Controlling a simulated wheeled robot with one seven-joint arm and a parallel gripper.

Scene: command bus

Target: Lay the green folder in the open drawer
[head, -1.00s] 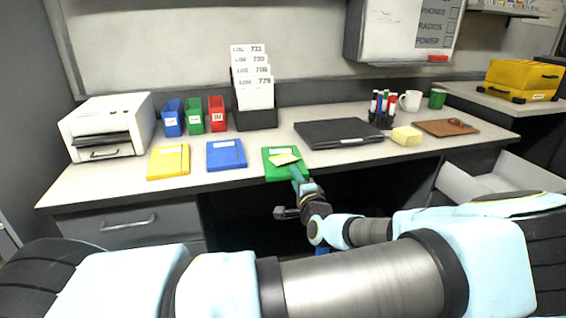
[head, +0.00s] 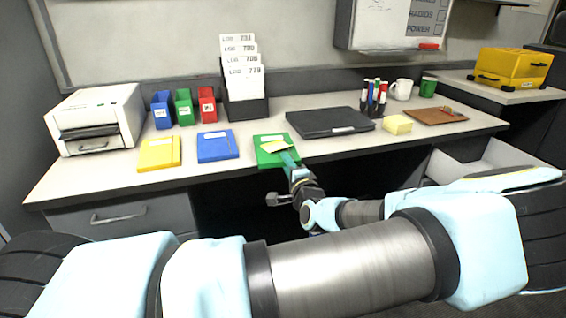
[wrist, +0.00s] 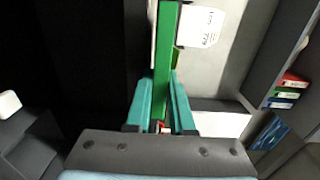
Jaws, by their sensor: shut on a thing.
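The green folder (head: 268,151) is at the front edge of the desk in the head view, with a pale label on its top. My gripper (head: 289,163) reaches it from the front and is shut on its near edge. In the wrist view the green folder (wrist: 166,50) shows edge-on between the two teal fingers of my gripper (wrist: 162,100). The open drawer (head: 480,160) is at the right under the desk, with pale inner walls. My arm hides part of its front and most of its inside.
A blue folder (head: 217,146) and a yellow folder (head: 160,154) lie left of the green one. A closed black laptop (head: 330,122), a yellow sponge-like block (head: 398,124) and a brown clipboard (head: 435,116) lie to the right. A closed drawer (head: 120,218) is at the left.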

